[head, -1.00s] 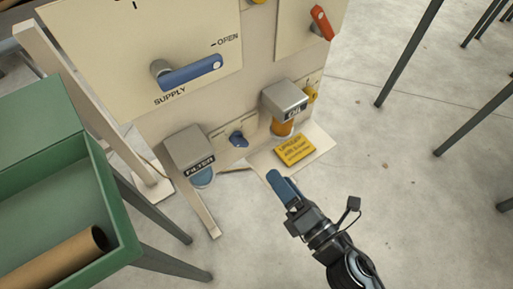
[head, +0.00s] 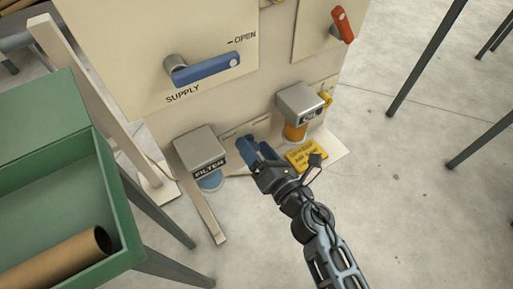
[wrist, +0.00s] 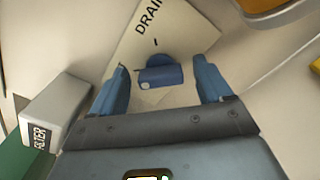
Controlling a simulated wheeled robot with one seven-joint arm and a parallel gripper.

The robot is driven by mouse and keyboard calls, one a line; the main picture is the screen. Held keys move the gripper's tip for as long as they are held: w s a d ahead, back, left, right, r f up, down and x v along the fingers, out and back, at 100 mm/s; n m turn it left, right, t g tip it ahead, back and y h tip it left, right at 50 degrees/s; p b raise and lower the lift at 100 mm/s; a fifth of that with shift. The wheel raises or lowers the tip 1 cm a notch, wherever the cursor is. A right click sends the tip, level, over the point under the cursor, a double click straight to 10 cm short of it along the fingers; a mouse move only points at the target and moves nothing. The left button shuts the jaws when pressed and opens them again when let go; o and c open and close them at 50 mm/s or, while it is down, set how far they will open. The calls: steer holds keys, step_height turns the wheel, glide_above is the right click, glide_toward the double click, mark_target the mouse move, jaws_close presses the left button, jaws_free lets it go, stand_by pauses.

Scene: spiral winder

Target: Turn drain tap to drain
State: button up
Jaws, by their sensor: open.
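The drain tap (wrist: 160,74) is a small blue handle on a pale plate marked DRAIN (wrist: 128,50). In the wrist view it lies between my two blue fingers, with a gap on each side. My gripper (wrist: 165,85) is open and empty. In the head view my gripper (head: 258,147) is low at the panel, between the filter unit and the oil unit, and hides most of the tap.
The grey-capped filter unit (head: 200,150) stands left of my gripper and the oil unit (head: 300,103) right. A yellow sign (head: 308,155) lies close by. Above is the blue supply lever (head: 208,69). A green bin (head: 50,190) with a cardboard tube stands left.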

steer(key=c, duration=1)
steer(key=shift+c, duration=0.2)
steer(key=shift+m, duration=0.3)
steer(key=m+p, duration=0.2)
steer(key=m, duration=0.2)
steer(key=shift+w+d+p, duration=0.1)
steer(key=shift+p, duration=0.25)
steer(key=m+p, duration=0.2)
steer(key=m, duration=0.3)
steer(key=shift+f, duration=0.1)
steer(key=m+p, duration=0.2)
steer(key=m, duration=0.2)
steer(key=shift+f+p, duration=0.15)
steer(key=shift+p, duration=0.15)
steer(key=shift+f+m+p, duration=0.15)
steer(key=shift+m+p, duration=0.65)
steer(key=shift+m, duration=1.3)
